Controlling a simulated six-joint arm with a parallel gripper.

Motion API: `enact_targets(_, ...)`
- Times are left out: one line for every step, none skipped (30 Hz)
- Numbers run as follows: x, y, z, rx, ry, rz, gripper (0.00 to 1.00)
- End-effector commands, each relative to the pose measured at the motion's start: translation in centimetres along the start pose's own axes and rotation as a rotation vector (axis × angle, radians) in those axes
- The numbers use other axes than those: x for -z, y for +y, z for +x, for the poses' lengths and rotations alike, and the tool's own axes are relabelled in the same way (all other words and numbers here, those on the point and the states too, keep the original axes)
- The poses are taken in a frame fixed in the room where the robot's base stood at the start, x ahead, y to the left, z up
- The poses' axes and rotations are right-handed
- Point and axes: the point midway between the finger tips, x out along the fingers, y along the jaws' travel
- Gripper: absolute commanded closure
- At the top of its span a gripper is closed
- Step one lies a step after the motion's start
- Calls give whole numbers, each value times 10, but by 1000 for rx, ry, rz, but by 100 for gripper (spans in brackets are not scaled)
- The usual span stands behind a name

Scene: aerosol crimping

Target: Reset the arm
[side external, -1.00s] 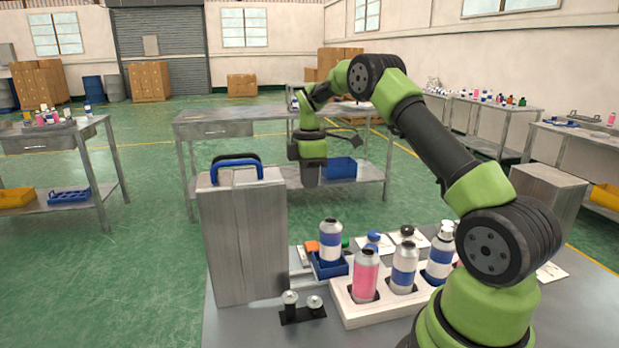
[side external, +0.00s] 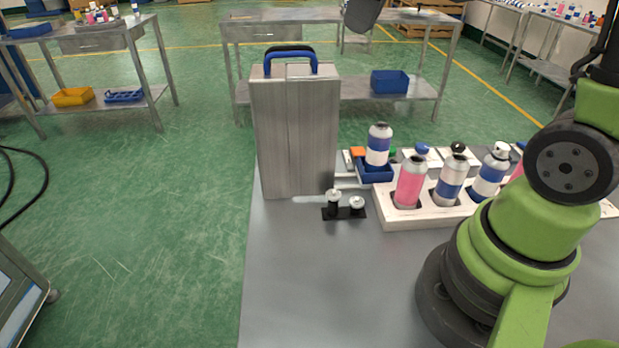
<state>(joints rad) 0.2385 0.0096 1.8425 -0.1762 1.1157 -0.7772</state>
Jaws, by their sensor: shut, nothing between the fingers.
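My gripper is out of view. Only my arm's green base and a black-capped joint show at the right, with a link rising out of the top right corner. A grey metal box (side external: 293,135) with a blue handle (side external: 291,54) stands on the table. A silver can with a blue band (side external: 378,147) is upright in a small blue holder (side external: 376,173). A white rack (side external: 408,223) holds a pink can (side external: 410,182), a blue-banded can (side external: 450,178) and a taller blue-banded can (side external: 490,170), all upright. Part of the rack is hidden by my arm.
A small black stand (side external: 344,213) with two silver-topped pieces sits in front of the metal box. The front left of the grey table (side external: 330,290) is clear. Other benches stand behind, one with a blue bin (side external: 389,81). A dark grey shape (side external: 362,14) is cut off at the top.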

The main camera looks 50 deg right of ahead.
Motion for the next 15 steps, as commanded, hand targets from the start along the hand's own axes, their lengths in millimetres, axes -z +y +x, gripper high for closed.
enact_targets(-11,-16,-13,5,40,49,100)
enact_targets(-17,-25,-18,12,60,86,100)
enact_targets(-27,-36,-25,22,89,137,100)
enact_targets(-34,-44,-29,30,108,175,100)
enact_targets(-42,-52,-32,41,129,213,100)
enact_targets(-53,-61,-36,56,152,262,100)
enact_targets(-61,-67,-38,68,170,298,100)
enact_targets(-68,-72,-40,81,184,332,100)
enact_targets(-78,-79,-41,97,203,374,100)
enact_targets(-84,-83,-41,110,214,405,100)
enact_targets(-90,-87,-41,121,225,431,100)
enact_targets(-97,-91,-41,135,238,462,100)
enact_targets(-101,-93,-41,145,244,483,100)
enact_targets(-105,-96,-40,154,249,501,100)
enact_targets(-109,-98,-40,163,256,521,100)
